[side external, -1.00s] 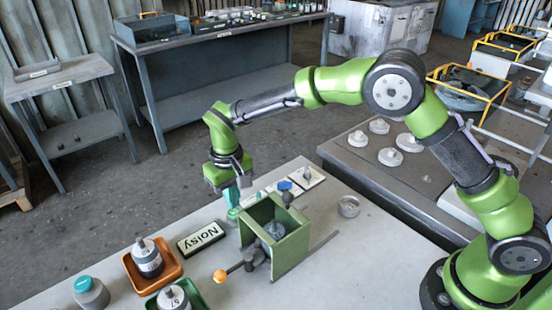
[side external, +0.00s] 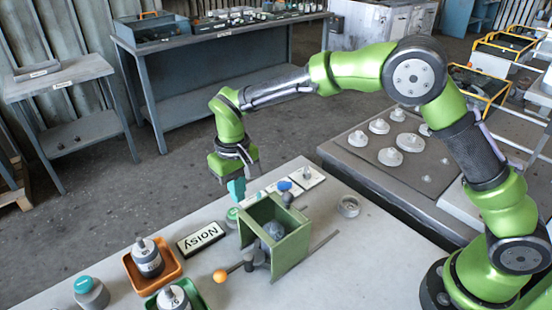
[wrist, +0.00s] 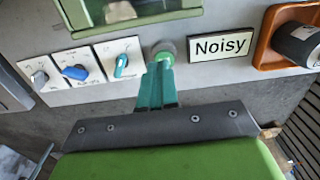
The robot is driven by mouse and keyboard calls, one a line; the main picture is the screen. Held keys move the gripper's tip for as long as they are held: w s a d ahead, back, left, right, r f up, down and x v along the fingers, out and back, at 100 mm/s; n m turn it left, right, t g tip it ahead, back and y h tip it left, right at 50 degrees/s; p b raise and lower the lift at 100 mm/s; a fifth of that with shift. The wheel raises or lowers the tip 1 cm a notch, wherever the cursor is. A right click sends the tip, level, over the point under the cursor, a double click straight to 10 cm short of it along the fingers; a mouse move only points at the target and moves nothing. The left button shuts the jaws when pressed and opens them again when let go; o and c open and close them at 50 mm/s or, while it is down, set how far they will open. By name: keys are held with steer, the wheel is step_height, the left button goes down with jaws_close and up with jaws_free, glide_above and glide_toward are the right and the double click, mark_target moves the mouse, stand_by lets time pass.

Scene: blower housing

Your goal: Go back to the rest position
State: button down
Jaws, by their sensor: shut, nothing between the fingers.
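My gripper (side external: 237,188) has teal fingers and is shut and empty. In the side view it hangs above the far edge of the bench, pointing down, with a gap between its tips and a round green button (side external: 232,214). In the wrist view my shut fingers (wrist: 157,85) point toward the button (wrist: 165,48), and their tips overlap its lower part. My arm reaches over the bench from the right.
The green housing (side external: 272,250) stands close by, with an orange-knobbed lever (side external: 220,276). Switch cards with grey, blue (wrist: 75,72) and teal knobs (wrist: 121,66) lie beside the button. A "Noisy" sign (side external: 200,238) and orange tray (side external: 172,275) sit left. Space above is clear.

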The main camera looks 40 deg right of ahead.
steer(key=s+d+r+m+t+y, duration=0.1)
steer(key=s+d+r+m+t, duration=0.1)
steer(key=s+d+r, duration=0.6)
steer(key=s+d+r+m+t, duration=0.2)
steer(key=s+d+r+t, duration=0.3)
steer(key=s, duration=0.9)
steer(key=d+r, duration=0.2)
steer(key=d, duration=0.2)
steer(key=shift+d+r+y, duration=0.35)
steer(key=shift+r+y, duration=0.05)
steer(key=c, duration=1.8)
jaws_free()
steer(key=shift+s, duration=0.1)
